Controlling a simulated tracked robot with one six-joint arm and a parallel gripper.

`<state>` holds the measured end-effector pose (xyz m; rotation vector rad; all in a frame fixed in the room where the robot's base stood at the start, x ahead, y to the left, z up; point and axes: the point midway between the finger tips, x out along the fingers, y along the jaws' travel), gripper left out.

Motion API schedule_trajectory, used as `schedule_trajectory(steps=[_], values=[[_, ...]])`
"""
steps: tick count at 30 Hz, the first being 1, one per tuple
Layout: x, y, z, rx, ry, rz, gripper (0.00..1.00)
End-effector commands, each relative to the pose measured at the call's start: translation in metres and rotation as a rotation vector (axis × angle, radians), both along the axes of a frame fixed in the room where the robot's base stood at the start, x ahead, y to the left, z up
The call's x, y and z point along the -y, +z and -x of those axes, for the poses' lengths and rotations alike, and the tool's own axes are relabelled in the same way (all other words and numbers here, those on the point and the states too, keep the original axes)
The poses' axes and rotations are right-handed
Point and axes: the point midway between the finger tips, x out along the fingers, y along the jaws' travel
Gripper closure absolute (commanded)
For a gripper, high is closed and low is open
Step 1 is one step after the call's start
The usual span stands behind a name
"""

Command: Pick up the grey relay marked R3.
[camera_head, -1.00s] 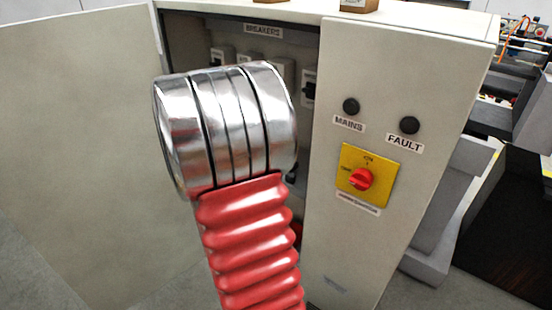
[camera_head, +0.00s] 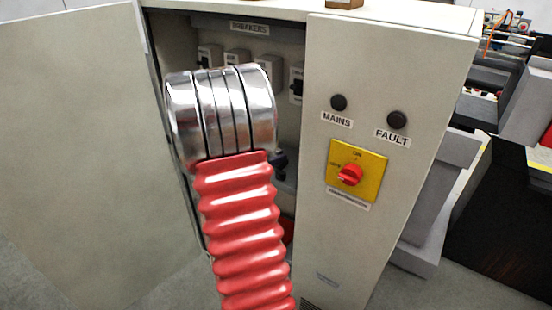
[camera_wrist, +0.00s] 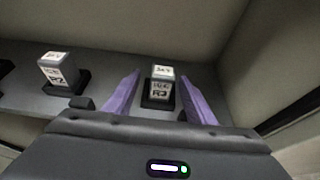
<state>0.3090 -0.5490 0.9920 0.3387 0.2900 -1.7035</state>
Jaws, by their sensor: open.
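The grey relay marked R3 (camera_wrist: 161,83) stands in a dark socket on a grey shelf in the wrist view. Its light top and its R3 label face my camera. My gripper (camera_wrist: 158,92) is open, with one purple finger to the left of the relay and one to the right. A gap shows between the relay and each finger, and I cannot tell how far ahead of the fingertips the relay is. In the head view my arm covers part of the open cabinet (camera_head: 380,60), and neither the relay nor my fingers can be seen.
A similar relay marked R2 (camera_wrist: 60,72) stands in its own socket left of my left finger. A cabinet wall rises to the right. In the head view, breakers (camera_head: 237,56) sit behind my arm, the open door (camera_head: 75,130) is at left, and a red rotary switch (camera_head: 350,175) is on the front panel.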

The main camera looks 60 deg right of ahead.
Motion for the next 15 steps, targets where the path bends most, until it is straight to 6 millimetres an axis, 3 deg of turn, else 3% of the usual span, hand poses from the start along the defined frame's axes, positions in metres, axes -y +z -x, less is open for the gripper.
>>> schedule_trajectory(steps=[4,15], values=[[0.0136,-0.0061,0.0026,-0.001,-0.001,-0.001,0.50],[0.0163,-0.0065,0.0030,0.000,0.000,0.000,0.50]])
